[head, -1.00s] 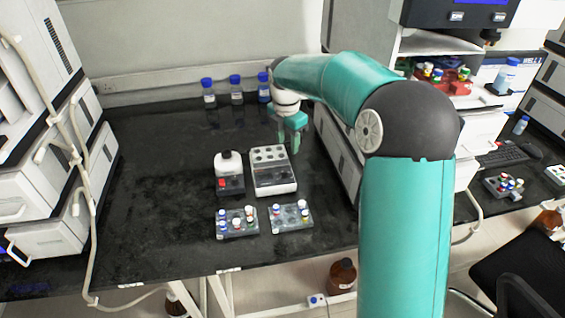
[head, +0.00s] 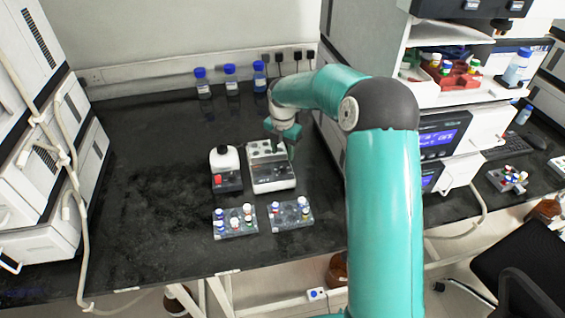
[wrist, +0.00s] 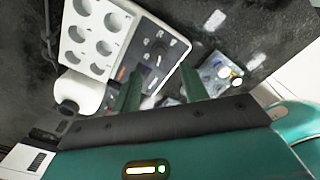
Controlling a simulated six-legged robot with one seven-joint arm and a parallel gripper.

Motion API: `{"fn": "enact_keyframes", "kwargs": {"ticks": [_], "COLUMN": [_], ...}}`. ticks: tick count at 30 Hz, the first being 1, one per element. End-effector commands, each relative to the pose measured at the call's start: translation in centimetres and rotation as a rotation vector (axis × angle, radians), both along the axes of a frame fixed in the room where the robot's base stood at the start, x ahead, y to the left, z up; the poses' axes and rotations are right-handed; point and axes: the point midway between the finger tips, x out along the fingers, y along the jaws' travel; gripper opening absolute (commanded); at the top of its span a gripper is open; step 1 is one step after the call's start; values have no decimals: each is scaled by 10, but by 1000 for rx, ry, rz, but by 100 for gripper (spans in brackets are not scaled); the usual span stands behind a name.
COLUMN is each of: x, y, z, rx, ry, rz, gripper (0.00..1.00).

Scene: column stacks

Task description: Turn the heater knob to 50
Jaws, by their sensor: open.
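The heater, a white block with round wells in its top and a dark control panel at its front, stands on the black bench in the head view (head: 273,182). In the wrist view its wells are at upper left and its control panel (wrist: 156,58) shows small knobs and markings. I cannot read the knob's setting. My gripper (head: 288,145) is over the rear right of the heater in the head view, partly covering its wells. In the wrist view my gripper (wrist: 161,88) is open, its two green fingers apart, with part of the panel seen between them; contact is not visible.
A white device with a red part (head: 226,168) stands close left of the heater. Two vial racks, left (head: 236,230) and right (head: 289,222), lie in front. Blue-capped bottles (head: 231,82) line the wall. The bench's left side is clear.

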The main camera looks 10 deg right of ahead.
Motion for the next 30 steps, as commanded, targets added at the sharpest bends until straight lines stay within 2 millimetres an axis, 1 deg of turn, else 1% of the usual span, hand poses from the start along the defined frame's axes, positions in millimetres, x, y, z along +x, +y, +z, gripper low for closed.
{"fn": "enact_keyframes", "kwargs": {"ticks": [1,3,6,9,13,21,23,27,28,30], "x": [-1,0,1,2,3,3,3,3,3,3], "y": [0,0,0,-1,-1,-1,-1,-1,-1,-1], "z": [-12,-26,-42,-53,-62,-63,-62,-62,-62,-62], "rx": [0,0,-1,-1,-1,-1,-1,-1,-1,-1], "ry": [4,4,2,1,1,0,0,0,1,0], "rz": [0,0,0,-1,-2,-2,-2,-2,-2,-2], "gripper": [44,44,44,44,44,44,32,5,0,0]}}
